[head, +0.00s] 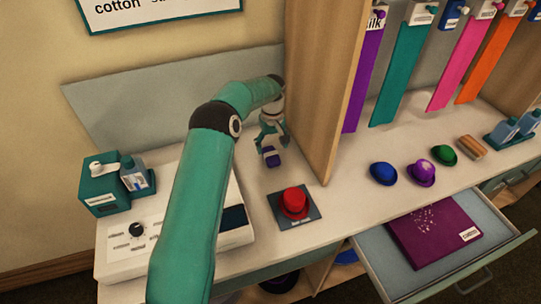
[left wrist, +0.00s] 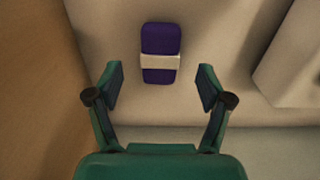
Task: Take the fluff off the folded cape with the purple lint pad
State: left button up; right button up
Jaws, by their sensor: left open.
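The purple lint pad (head: 272,159) lies on the counter left of the wooden partition, near the back. In the left wrist view the pad (left wrist: 160,36) is dark purple with a pale band across it. My left gripper (head: 272,142) is open just above the pad. In its wrist view the pad lies beyond the open fingertips (left wrist: 160,80), centred between them and untouched. The folded purple cape (head: 412,240) lies flat in the open drawer (head: 369,265). White specks of fluff (head: 426,217) and a white label show on it. My right gripper is not in view.
The wooden partition (head: 325,95) stands close right of my left gripper. A red hat (head: 294,201) sits on a dark plate in front. A white machine (head: 150,235) is at left.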

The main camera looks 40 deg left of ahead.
aim_at(272, 155)
pick_arm(q)
notch_tip(272, 155, down, 4)
jog(key=shift+f+p, duration=0.15)
jog(key=shift+p, duration=0.8)
jog(key=shift+w+a+f, duration=0.1)
jog(key=shift+f, duration=0.2)
jog(key=c, duration=1.2)
jog(key=shift+r, duration=0.1)
jog(key=shift+c, duration=0.2)
